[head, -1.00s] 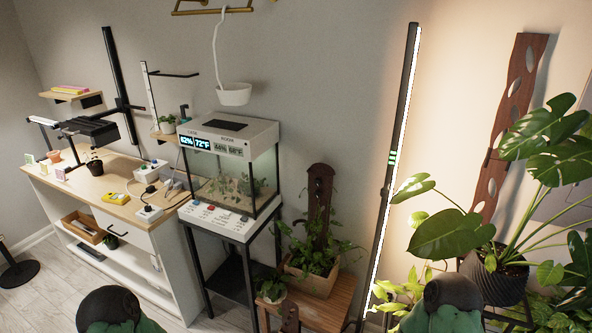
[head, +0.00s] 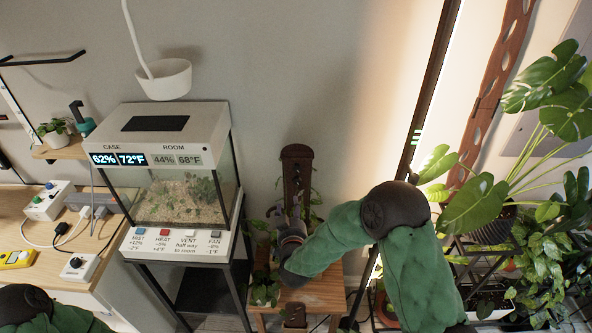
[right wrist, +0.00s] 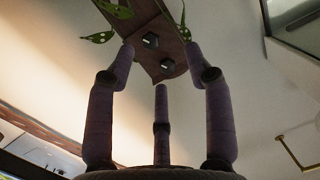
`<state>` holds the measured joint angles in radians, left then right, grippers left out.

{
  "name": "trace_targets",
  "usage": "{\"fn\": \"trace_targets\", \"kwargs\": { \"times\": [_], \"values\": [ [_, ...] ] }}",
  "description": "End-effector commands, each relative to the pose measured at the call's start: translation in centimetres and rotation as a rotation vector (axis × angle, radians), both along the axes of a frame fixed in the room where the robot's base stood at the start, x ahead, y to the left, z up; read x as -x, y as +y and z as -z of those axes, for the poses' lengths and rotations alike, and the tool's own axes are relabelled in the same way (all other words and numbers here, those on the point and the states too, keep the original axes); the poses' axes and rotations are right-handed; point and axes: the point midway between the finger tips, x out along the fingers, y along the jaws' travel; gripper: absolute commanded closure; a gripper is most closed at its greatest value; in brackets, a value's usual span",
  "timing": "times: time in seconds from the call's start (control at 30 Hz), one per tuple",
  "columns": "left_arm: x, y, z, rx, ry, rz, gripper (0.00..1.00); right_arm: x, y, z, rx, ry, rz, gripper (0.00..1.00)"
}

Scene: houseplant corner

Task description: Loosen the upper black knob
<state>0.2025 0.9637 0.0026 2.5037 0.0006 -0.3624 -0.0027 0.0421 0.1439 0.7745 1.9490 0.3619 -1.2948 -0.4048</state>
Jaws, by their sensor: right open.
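The brown wooden post (head: 297,164) stands upright behind the plants at the wall. In the right wrist view the post (right wrist: 178,43) slants, with its bare end low in the picture. Two black knobs sit on it: one (right wrist: 167,65) nearer that end, one (right wrist: 151,40) nearer the leaves. The knob by the bare end looks like the upper one. My right gripper (head: 293,222) is in front of the post; its spread fingers (right wrist: 160,60) frame the knobs in the wrist view, with nothing held. My left gripper is outside the views.
A wooden bench (head: 324,290) bears the post and a small potted plant (head: 265,290). A glass case (head: 182,190) stands to the left. A white hanging pot (head: 165,80) is above. A tall lamp (head: 432,90) and a monstera (head: 470,215) are on the right.

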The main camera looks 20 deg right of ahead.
Motion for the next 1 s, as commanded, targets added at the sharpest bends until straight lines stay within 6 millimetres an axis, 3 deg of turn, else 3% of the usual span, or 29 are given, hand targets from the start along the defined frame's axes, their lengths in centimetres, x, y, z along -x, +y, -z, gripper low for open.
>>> {"fn": "trace_targets", "kwargs": {
  "times": [0.03, 0.1, 0.23, 0.37, 0.8, 1.0],
  "values": [
    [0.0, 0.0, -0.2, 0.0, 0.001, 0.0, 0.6, 0.0, -0.6, -1.9, 0.024, -0.044, 0.026, 0.48],
    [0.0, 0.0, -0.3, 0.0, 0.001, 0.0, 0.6, 0.0, -1.2, -3.6, 0.049, -0.087, 0.056, 0.48],
    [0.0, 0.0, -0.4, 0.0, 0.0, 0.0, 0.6, 0.0, -1.8, -5.0, 0.073, -0.127, 0.084, 0.48],
    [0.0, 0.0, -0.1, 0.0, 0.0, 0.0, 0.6, -0.9, -2.4, -5.1, 0.077, -0.133, 0.091, 0.48],
    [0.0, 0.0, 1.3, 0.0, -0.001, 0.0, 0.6, -7.4, -5.5, -5.0, 0.075, -0.13, 0.088, 0.48],
    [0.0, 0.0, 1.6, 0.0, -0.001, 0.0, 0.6, -9.1, -6.3, -5.0, 0.075, -0.13, 0.087, 0.48]
  ]
}}
